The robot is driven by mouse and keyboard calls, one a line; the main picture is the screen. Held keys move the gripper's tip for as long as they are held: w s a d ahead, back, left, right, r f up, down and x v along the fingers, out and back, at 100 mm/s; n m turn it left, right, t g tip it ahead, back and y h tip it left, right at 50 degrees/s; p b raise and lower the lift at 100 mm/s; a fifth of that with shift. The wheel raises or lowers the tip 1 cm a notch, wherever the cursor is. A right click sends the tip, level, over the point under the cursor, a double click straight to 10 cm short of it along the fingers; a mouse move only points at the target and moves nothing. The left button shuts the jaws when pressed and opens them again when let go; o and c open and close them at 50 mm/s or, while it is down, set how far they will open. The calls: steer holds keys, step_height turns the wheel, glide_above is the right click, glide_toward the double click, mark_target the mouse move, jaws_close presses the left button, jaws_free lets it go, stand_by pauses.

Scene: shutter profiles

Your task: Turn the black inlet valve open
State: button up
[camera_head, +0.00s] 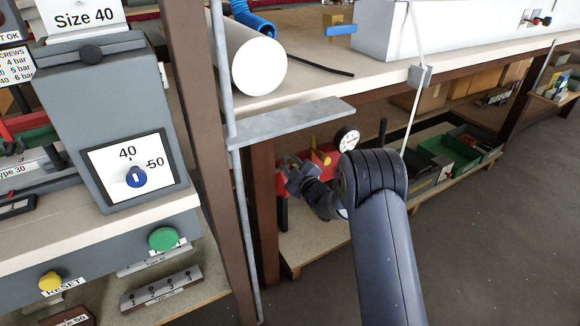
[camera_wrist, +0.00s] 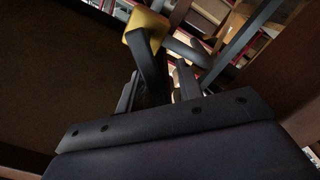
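My gripper (camera_head: 292,178) is under the workbench, at the left end of a red unit (camera_head: 322,160) with a yellow lever and a round gauge. In the wrist view, its two dark fingers (camera_wrist: 158,88) stand apart. A dark bar (camera_wrist: 150,65), likely the black inlet valve's handle, runs down from a yellow piece (camera_wrist: 146,28) into the space between the fingers. I cannot tell whether the fingers touch it. In the head view my gripper and arm hide the black valve, so its turn position cannot be read.
The workbench top (camera_head: 310,82) and a grey flat bar (camera_head: 292,122) lie above my gripper. A brown post (camera_head: 262,200) stands close to its left. Green bins (camera_head: 440,150) sit on the lower shelf to the right. The floor at the right is clear.

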steer(key=shift+c, duration=0.5)
jaws_close()
steer(key=shift+f, duration=0.1)
steer(key=shift+s+a+f+n+b, duration=0.15)
steer(key=shift+f+n+b, duration=0.4)
steer(key=shift+n+b, duration=1.05)
steer(key=shift+s+a+f+n+b, duration=0.15)
steer(key=shift+f+n+b, duration=0.35)
steer(key=shift+n+b, duration=1.1)
steer(key=shift+s+a+f+n+b, duration=0.1)
steer(key=shift+a+f+n+b, duration=0.3)
steer(key=shift+n+b, duration=1.15)
steer(key=shift+d+f, duration=0.15)
steer(key=shift+f, duration=0.05)
